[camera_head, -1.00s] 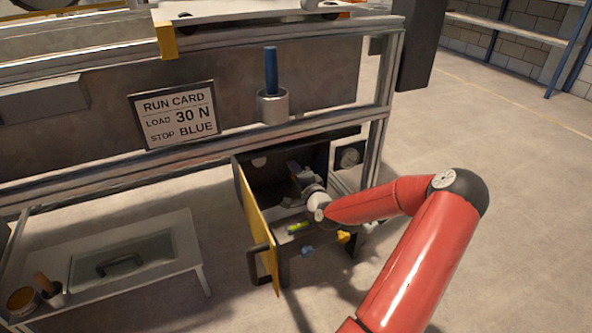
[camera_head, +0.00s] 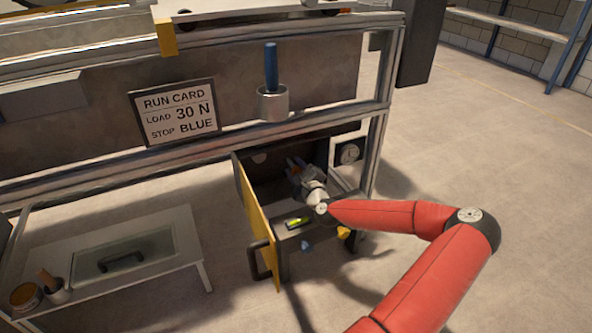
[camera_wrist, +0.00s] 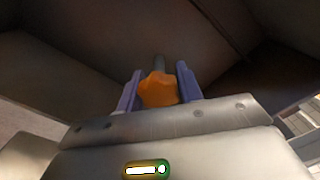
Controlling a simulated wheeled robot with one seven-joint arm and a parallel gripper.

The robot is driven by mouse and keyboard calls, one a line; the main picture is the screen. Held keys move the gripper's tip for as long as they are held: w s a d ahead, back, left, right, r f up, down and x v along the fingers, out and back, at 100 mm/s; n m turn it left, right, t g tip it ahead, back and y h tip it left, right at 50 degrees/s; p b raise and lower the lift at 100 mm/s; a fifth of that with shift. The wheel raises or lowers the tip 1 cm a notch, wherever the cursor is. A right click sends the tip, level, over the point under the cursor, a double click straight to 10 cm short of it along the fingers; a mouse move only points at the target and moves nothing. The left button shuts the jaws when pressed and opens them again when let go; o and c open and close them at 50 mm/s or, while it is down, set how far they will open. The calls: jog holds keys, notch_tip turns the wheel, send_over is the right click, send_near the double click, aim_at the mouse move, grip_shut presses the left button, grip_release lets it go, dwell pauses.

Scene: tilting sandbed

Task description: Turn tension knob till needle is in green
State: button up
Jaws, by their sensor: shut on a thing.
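An orange lobed knob (camera_wrist: 158,90) on a dark shaft sits between the two blue fingers of my gripper (camera_wrist: 158,80) in the wrist view. My gripper is shut on it. In the head view my gripper (camera_head: 298,167) reaches into the open dark cabinet (camera_head: 262,190), and a bit of orange shows between its fingers. A round dial (camera_head: 349,154) with a pale face is on the panel at the cabinet's right. Its needle and any green zone are too small to read.
The cabinet's yellow door (camera_head: 258,225) stands open at the left. A yellow-green strip (camera_head: 297,222), a blue knob (camera_head: 306,247) and a yellow knob (camera_head: 344,232) are low at its front. The frame above bears a run card (camera_head: 175,112) reading "LOAD 30 N, STOP BLUE".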

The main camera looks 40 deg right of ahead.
jog(key=shift+f+m, duration=0.1)
jog(key=shift+m, duration=0.8)
jog(key=o, duration=1)
jog(key=shift+c, duration=0.2)
jog(key=v, duration=0.7)
jog(key=shift+s+a, duration=0.15)
jog(key=shift+s, duration=0.25)
